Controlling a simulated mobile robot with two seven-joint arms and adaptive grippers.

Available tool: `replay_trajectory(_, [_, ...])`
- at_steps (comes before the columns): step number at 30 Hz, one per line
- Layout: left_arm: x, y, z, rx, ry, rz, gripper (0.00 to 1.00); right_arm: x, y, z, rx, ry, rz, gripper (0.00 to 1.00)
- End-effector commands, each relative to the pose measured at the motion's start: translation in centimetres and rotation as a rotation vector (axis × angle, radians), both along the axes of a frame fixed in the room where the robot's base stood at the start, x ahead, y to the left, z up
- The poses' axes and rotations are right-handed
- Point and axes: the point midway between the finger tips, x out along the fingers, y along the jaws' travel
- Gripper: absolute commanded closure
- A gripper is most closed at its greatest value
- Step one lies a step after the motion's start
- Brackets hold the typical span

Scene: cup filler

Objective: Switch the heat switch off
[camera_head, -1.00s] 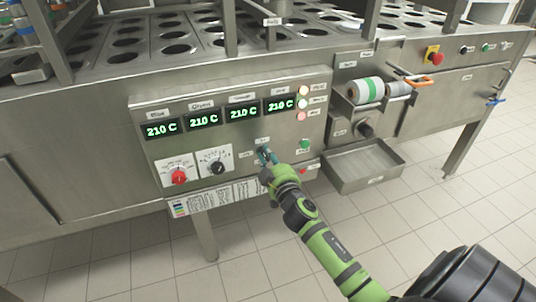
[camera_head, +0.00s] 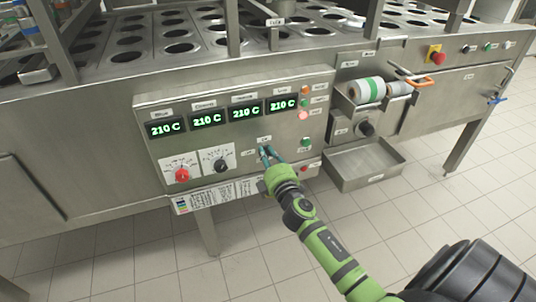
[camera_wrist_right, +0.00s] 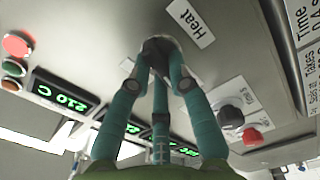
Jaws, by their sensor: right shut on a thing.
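The heat switch (camera_wrist_right: 160,48) is a dark knob on the control panel's grey face. It sits under the "Heat" label (camera_wrist_right: 186,22) in the right wrist view and is partly covered by the fingers. My right gripper (camera_head: 266,153) reaches it from below, and its teal fingers (camera_wrist_right: 158,68) are shut on the switch. In the head view the fingers hide the switch. My left gripper is not in view.
The panel has several green displays (camera_head: 206,118) reading 210 C, a red knob (camera_head: 182,175), a black knob (camera_head: 220,166), indicator lamps (camera_head: 303,115) and a green button (camera_head: 305,143). A metal tray (camera_head: 362,165) juts out to the right.

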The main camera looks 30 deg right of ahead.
Motion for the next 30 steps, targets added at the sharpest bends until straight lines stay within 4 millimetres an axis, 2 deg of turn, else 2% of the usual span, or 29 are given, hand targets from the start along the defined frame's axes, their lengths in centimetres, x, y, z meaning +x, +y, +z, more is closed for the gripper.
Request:
replay_trajectory(12, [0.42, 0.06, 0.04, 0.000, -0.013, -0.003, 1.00, 0.01, 0.06, -0.10, -0.200, 0.049, -0.001, 1.00])
replay_trajectory(30, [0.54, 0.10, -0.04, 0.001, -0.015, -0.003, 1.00, 0.02, 0.07, -0.13, -0.235, 0.057, -0.001, 1.00])
